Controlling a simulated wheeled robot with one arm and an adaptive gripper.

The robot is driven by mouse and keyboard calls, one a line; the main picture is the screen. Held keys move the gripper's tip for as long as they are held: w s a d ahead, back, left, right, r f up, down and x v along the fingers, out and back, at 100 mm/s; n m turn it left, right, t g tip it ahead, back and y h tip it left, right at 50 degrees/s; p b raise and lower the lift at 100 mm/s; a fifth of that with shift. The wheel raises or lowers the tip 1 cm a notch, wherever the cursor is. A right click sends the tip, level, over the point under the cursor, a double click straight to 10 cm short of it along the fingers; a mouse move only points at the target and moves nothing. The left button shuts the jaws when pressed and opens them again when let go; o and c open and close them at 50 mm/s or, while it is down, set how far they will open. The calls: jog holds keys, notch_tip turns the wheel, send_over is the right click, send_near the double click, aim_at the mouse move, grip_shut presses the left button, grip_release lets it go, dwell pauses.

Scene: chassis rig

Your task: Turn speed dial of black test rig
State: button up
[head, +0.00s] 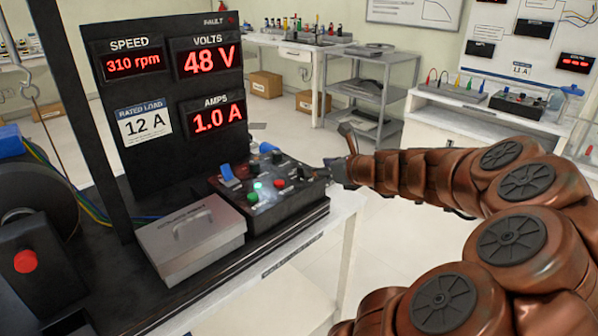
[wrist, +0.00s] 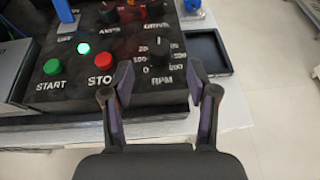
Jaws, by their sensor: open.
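The black test rig has a dark control box (head: 275,192) on its base. In the wrist view, the dark speed dial (wrist: 160,52) sits above the RPM lettering, with scale numbers around it. My gripper (wrist: 160,75) is open and empty; its fingertips are to the left and right of the RPM lettering, on the near side of the dial. I cannot tell whether they touch the panel. In the head view, my gripper (head: 340,168) is at the right end of the box. The speed display (head: 132,62) reads 310 rpm; the others read 48 V and 1.0 A.
A green START button (wrist: 53,66), a lit green lamp (wrist: 83,48) and a red STOP button (wrist: 103,60) lie left of the dial. A black tray (wrist: 205,52) is to its right. A grey metal box (head: 190,236) stands beside the control box. The floor at right is clear.

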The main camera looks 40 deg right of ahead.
aim_at(303, 166)
jog(key=shift+x, duration=3.85)
jog(key=shift+r, duration=0.1)
jog(key=shift+c, duration=0.5)
grip_shut()
